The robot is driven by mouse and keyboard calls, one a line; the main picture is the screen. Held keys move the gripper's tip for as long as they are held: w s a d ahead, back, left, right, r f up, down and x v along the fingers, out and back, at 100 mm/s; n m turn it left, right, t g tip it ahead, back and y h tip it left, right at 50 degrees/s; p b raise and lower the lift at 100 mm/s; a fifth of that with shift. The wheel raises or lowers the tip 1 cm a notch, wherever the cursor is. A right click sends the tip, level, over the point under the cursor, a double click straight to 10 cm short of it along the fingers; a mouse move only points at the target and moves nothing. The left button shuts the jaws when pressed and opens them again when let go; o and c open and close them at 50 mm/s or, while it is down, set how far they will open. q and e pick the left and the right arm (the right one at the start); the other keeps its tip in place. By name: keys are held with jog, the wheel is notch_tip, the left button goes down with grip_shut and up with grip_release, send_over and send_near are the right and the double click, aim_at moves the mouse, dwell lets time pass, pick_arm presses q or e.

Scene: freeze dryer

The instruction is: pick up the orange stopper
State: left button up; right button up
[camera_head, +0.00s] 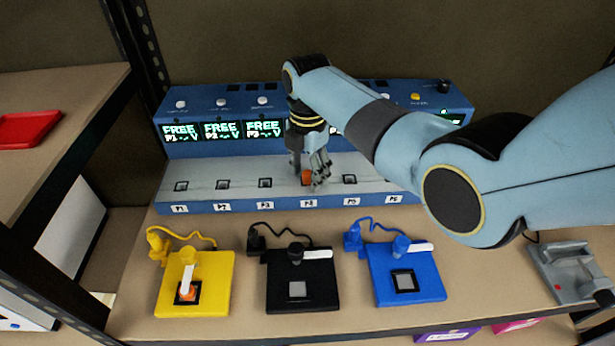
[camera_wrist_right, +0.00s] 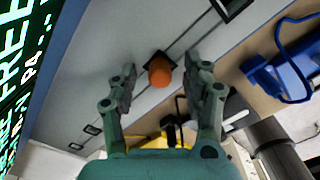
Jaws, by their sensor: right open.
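An orange stopper (camera_head: 307,178) sits in the P4 slot on the grey shelf of the blue freeze dryer (camera_head: 180,205). My right gripper (camera_head: 310,173) is above it, pointing down and partly covering it. In the right wrist view, the orange stopper (camera_wrist_right: 160,71) shows in the space between the two spread fingers of my right gripper (camera_wrist_right: 160,76). The gripper is open and holds nothing. Another orange piece (camera_head: 188,294) is in the square of the yellow station (camera_head: 217,285). My left gripper is not in view.
Black (camera_head: 323,292) and blue (camera_head: 425,285) stations stand beside the yellow one on the bench, in front of the dryer. A grey device (camera_head: 565,268) is at the right. A red tray (camera_head: 28,128) lies on the left shelf. The other visible slots look empty.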

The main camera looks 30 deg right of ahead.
grip_shut()
jog(key=shift+r, duration=0.1)
